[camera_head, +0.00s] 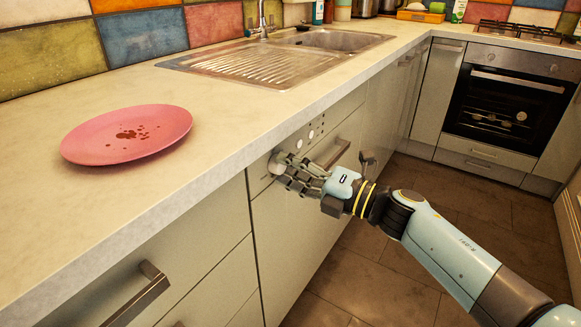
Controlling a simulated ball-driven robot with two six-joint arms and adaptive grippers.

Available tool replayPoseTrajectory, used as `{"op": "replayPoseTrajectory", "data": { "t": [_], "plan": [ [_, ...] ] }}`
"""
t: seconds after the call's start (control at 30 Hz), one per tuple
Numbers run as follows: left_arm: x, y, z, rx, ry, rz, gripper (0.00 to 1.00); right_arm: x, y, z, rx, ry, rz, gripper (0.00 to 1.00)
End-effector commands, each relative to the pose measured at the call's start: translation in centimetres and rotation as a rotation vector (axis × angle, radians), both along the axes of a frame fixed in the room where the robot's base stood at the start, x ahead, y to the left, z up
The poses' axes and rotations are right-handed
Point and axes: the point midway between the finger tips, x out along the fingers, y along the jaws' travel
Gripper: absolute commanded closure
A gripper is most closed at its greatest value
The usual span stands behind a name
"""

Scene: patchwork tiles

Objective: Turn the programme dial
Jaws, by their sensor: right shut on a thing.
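The programme dial (277,160) is a round pale knob on the front panel of a built-in appliance (296,215) under the counter. My right gripper (284,166) reaches in from the lower right and is shut on the dial, its fingers covering part of it. Several small dark marks or buttons show on the panel to the right of the dial. My left gripper is not in the head view.
A pink plate (127,134) with brown crumbs lies on the counter (215,120), whose front edge runs just above the gripper. A bar handle (330,153) sticks out close to my right wrist. A drawer handle (138,294) juts out at lower left. The floor (400,270) is clear.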

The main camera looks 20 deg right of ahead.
Motion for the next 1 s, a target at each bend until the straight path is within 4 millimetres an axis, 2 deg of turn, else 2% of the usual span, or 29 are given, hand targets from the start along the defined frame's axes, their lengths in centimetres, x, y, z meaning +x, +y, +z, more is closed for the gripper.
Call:
{"op": "replayPoseTrajectory", "data": {
  "t": [0.23, 0.27, 0.43, 0.77, 0.87, 1.0],
  "plan": [
    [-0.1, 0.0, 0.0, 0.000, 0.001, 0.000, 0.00, 0.0, -0.1, -0.1, -0.002, 0.001, -0.002, 0.98],
    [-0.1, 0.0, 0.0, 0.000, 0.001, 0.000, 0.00, 0.0, -0.1, -0.1, -0.002, 0.001, -0.002, 0.65],
    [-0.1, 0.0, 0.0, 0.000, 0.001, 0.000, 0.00, 0.0, 0.0, -0.1, -0.002, 0.001, -0.001, 0.43],
    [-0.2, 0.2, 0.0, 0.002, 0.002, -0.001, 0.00, -0.3, -0.3, -0.1, -0.003, 0.000, -0.001, 0.43],
    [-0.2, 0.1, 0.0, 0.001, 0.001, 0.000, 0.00, -1.3, -1.1, -0.2, -0.006, 0.001, 0.000, 0.43],
    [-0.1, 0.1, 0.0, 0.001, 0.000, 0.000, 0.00, -3.6, -3.0, -0.5, -0.007, 0.002, 0.000, 0.43]
  ]
}}
